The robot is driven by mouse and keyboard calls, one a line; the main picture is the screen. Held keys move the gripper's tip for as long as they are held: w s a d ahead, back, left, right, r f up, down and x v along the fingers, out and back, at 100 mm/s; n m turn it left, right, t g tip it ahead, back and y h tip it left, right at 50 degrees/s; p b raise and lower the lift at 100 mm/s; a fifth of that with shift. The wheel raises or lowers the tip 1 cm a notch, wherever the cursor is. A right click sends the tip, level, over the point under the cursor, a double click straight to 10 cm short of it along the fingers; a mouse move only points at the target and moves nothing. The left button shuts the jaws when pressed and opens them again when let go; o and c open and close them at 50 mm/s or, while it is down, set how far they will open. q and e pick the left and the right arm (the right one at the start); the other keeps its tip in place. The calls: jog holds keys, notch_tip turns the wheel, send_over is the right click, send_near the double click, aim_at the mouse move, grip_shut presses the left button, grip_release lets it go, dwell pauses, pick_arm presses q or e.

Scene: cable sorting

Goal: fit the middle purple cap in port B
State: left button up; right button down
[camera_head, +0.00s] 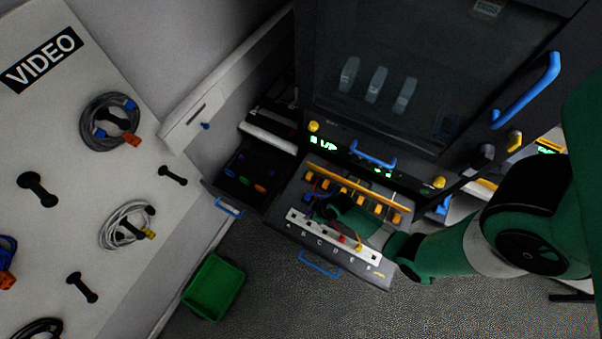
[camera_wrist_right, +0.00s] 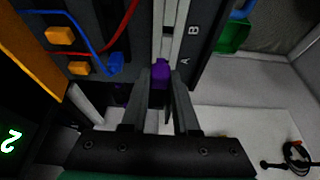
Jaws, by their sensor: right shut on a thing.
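The purple cap (camera_wrist_right: 161,75) is between the fingertips of my right gripper (camera_wrist_right: 162,84), which is shut on it, in the right wrist view. In that view the cap is at the near end of the white port strip (camera_wrist_right: 172,30), close to the letters A and B. Whether it touches a port cannot be told. In the head view the strip (camera_head: 312,225) lies along the pulled-out panel, lettered A to F. My right gripper (camera_head: 322,207) reaches over its left part there and hides the cap. My left gripper is not in view.
Red and blue wires (camera_wrist_right: 100,48) run beside the strip near orange connectors. An open drawer (camera_head: 232,190) at left holds small coloured caps. A green bin (camera_head: 214,288) stands on the floor. Cables hang on a white VIDEO board (camera_head: 60,130). Blue handles (camera_head: 320,264) stick out.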

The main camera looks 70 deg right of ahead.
jog(key=f+b, duration=0.2)
jog(key=f, duration=0.1)
jog(key=a+f+b, duration=0.1)
jog(key=b, duration=0.1)
jog(key=shift+s+f, duration=0.15)
jog(key=shift+s, duration=0.15)
dwell(1.6)
jog(key=shift+f+b, duration=1.1)
jog(key=shift+f, duration=0.35)
dwell(1.6)
jog(key=c, duration=0.6)
grip_release()
jog(key=shift+o, duration=0.4)
